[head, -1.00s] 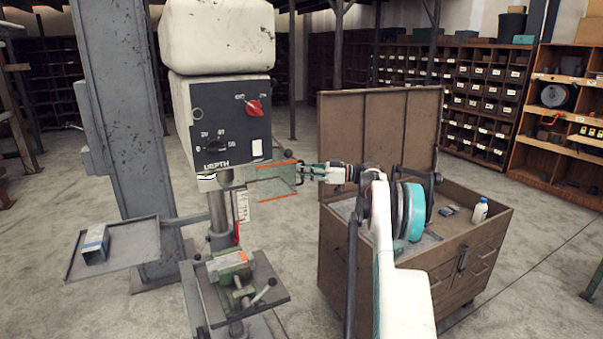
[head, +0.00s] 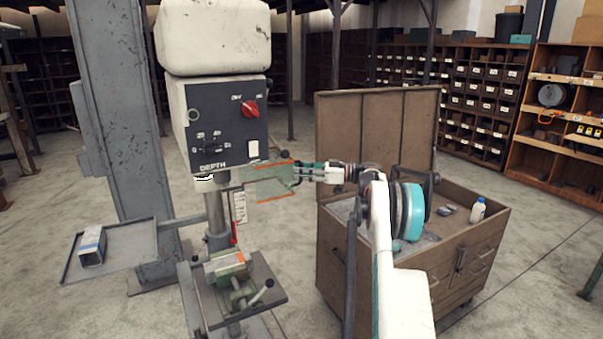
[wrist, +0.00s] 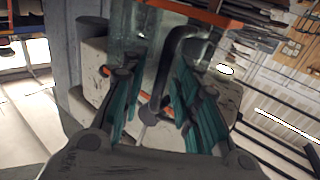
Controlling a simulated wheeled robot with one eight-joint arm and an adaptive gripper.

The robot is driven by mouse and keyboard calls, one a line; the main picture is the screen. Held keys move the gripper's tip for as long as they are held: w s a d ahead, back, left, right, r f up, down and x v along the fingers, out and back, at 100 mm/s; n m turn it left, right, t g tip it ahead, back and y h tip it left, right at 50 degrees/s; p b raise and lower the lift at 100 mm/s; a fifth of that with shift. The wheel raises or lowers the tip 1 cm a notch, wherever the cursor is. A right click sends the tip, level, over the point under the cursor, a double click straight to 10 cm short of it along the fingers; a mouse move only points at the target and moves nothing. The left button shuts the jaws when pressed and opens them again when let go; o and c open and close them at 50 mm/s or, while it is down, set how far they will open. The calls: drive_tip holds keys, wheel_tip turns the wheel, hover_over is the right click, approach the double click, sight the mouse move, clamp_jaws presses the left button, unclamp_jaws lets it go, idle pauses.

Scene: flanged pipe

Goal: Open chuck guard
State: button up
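The chuck guard (head: 272,188) is a clear greenish panel with orange edge strips. It sticks out to the right from below the drill press head in the head view. In the wrist view, its orange strip (wrist: 195,12) crosses the top, and a dark bent handle (wrist: 163,72) hangs between my fingers. My gripper (head: 300,173) is at the guard's right end. In the wrist view, the teal fingers of my gripper (wrist: 158,100) stand apart on either side of the handle, with visible gaps. Contact at the fingertips is hard to see.
The drill press head (head: 220,125) with a red knob is left of my gripper. A vise (head: 230,270) sits on the table below. A brown tool cabinet (head: 335,260) with a raised lid stands close under my arm. A side tray (head: 130,247) is at left.

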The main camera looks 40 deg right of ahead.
drive_tip(key=v, duration=1.1)
drive_tip(key=shift+s+d, duration=0.25)
drive_tip(key=shift+d, duration=0.05)
